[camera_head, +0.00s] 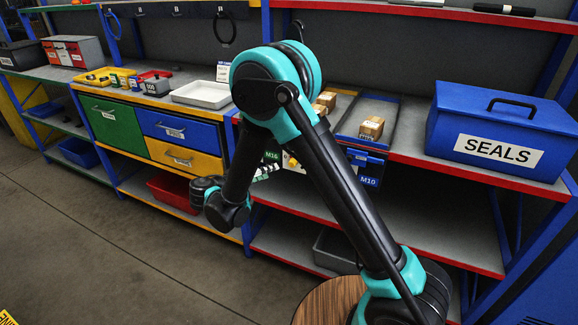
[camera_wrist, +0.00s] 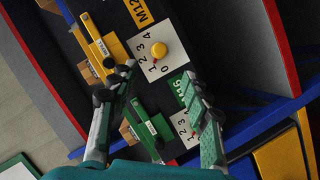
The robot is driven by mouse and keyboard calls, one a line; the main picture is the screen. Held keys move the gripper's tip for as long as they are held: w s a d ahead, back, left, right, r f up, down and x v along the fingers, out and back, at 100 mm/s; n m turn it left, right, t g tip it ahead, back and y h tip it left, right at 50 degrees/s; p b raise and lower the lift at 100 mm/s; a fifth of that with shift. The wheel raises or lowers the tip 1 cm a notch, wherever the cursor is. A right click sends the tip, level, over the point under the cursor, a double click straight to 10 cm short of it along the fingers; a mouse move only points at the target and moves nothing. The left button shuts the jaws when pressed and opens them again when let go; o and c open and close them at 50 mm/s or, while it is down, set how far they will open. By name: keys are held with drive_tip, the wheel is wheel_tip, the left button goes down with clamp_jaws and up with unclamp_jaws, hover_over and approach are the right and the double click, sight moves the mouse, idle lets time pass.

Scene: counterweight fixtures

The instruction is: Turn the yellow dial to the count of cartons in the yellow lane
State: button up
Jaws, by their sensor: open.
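The yellow dial (camera_wrist: 162,50) is a round knob on a white plate numbered 0 to 4, beside a yellow M12 label (camera_wrist: 139,10). I cannot read its setting. Yellow bars (camera_wrist: 97,42) with a small label lie left of it in the wrist view, with brown cartons (camera_wrist: 88,73) partly showing by them. How many cartons stand in the yellow lane cannot be told. My gripper (camera_wrist: 158,77) is open and empty, its fingers apart and pointing toward the dial's plate. I see no contact with the dial. My arm hides much of this area in the head view.
A green M16 label (camera_wrist: 178,88) and a partly covered second number plate (camera_wrist: 183,126) sit near my fingers. A green part (camera_wrist: 140,128) shows between them. Cartons (camera_head: 371,128) stand on the bench. A blue SEALS box (camera_head: 500,130) is at right, a white tray (camera_head: 202,94) at left.

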drive_tip(key=x, duration=1.2)
drive_tip(key=shift+c, duration=0.3)
clamp_jaws()
drive_tip(key=shift+m, duration=0.3)
drive_tip(key=m+y, duration=0.3)
drive_tip(key=m, duration=0.1)
drive_tip(key=shift+d+m+y, duration=0.1)
drive_tip(key=shift+m+y, duration=0.2)
drive_tip(key=shift+m, duration=0.1)
idle(0.3)
